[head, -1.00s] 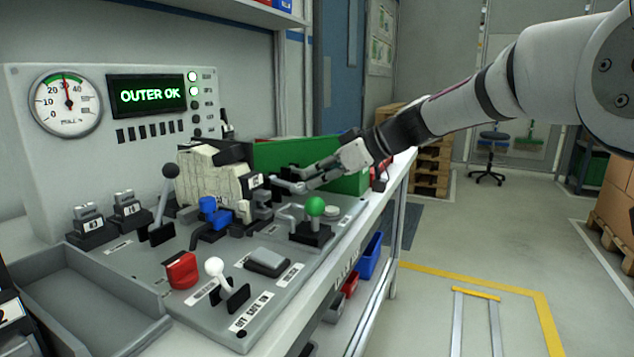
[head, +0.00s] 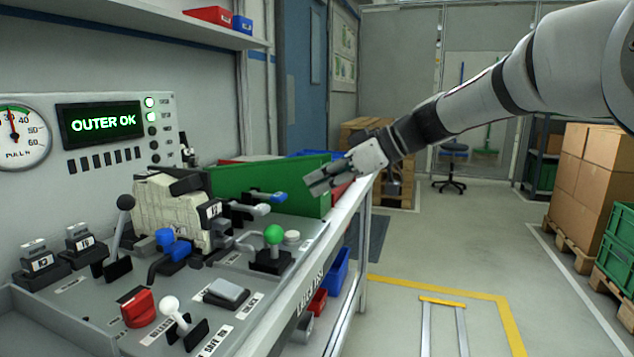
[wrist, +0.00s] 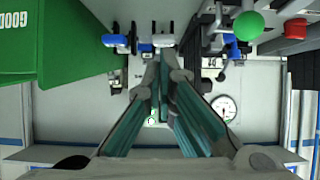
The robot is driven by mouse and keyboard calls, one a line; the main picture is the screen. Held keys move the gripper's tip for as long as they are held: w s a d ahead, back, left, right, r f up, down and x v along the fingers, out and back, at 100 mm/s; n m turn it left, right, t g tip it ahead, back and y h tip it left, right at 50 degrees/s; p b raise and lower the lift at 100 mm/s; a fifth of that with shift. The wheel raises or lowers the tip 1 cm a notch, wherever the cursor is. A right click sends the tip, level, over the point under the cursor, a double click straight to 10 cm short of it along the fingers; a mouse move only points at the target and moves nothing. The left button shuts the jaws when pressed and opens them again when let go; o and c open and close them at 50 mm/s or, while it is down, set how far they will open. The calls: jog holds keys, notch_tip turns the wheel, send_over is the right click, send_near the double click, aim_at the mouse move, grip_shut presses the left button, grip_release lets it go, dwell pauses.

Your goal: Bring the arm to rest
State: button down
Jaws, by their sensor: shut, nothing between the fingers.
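My gripper (head: 318,182) is shut and empty at the end of my outstretched arm. In the head view it is above the right edge of the control bench, in front of the green panel (head: 228,184). In the wrist view the fingers (wrist: 163,62) come together just below the blue-ended levers in the picture; I cannot tell the depth there.
The bench carries a green-ball lever (head: 273,236), a white-ball lever (head: 169,305), a red switch (head: 137,307) and a black-ball lever (head: 125,203). The display (head: 101,121) reads OUTER OK. Cartons (head: 590,165) stand far right. Open floor lies right of the bench.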

dwell(0.3)
jog(key=s+d+f+m+g+h, duration=0.1)
jog(key=s+d+f+m+h, duration=0.4)
jog(key=s, duration=1)
jog(key=s+d+f+m+g+h, duration=0.15)
jog(key=s+d+f+m, duration=0.4)
jog(key=s, duration=0.95)
jog(key=s+d+f+m+g+h, duration=0.1)
jog(key=s+d+f+m+h, duration=0.45)
jog(key=s, duration=0.95)
notch_tip(320, 180, up, 32)
jog(key=d+n+t+y+p, duration=0.1)
jog(key=d+n+t+p, duration=0.1)
jog(key=p, duration=2.6)
jog(key=shift+s+d+t+p, duration=0.25)
jog(key=shift+t+p, duration=0.1)
jog(key=shift+t, duration=0.5)
jog(key=shift+f, duration=0.1)
